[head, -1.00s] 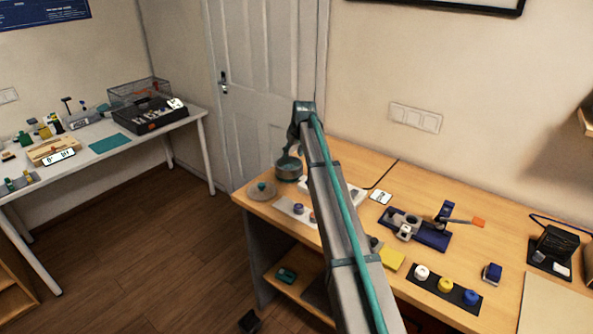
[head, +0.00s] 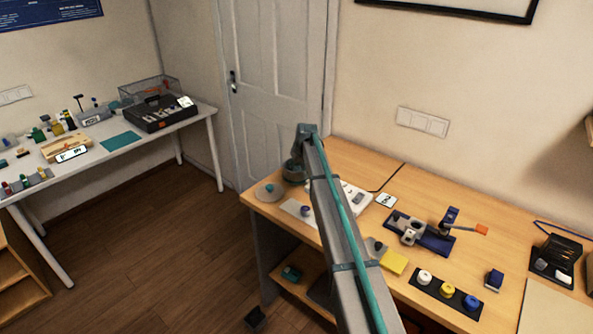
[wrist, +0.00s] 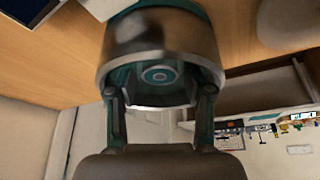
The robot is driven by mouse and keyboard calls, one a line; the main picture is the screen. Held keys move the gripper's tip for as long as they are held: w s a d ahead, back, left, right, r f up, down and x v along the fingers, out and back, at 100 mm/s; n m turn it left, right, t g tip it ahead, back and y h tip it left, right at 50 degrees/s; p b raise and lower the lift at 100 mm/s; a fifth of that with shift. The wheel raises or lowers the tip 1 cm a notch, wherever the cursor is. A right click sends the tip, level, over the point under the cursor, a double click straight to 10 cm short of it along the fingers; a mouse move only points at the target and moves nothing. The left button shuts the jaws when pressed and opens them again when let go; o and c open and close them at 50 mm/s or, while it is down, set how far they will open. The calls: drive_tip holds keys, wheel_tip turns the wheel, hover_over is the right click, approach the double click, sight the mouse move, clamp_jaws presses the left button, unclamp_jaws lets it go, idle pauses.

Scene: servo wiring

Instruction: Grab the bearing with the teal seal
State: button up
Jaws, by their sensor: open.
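A small teal-topped piece (head: 269,188) sits on a round beige pad (head: 259,193) at the desk's left end in the head view. It may be the teal-sealed bearing; it is too small to be sure. My gripper (wrist: 158,98) is open in the wrist view. A grey metal round body with teal inside (wrist: 150,45) fills the space beyond its fingers; I cannot tell whether it is mine. In the head view my arm hides the gripper's fingers, and its far end is close to the pad. A pale strip (head: 290,207) with a purple-topped piece (head: 306,210) lies nearby.
The wooden desk (head: 470,235) holds a blue fixture (head: 435,241), a yellow block (head: 393,262) and a black strip (head: 452,310) with white, yellow and blue pieces. A white device (head: 352,198) is beside my arm. A second table (head: 90,160) stands left, across open floor.

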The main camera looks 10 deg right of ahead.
drive_tip(key=shift+c, duration=0.3)
clamp_jaws()
drive_tip(key=shift+r, duration=0.15)
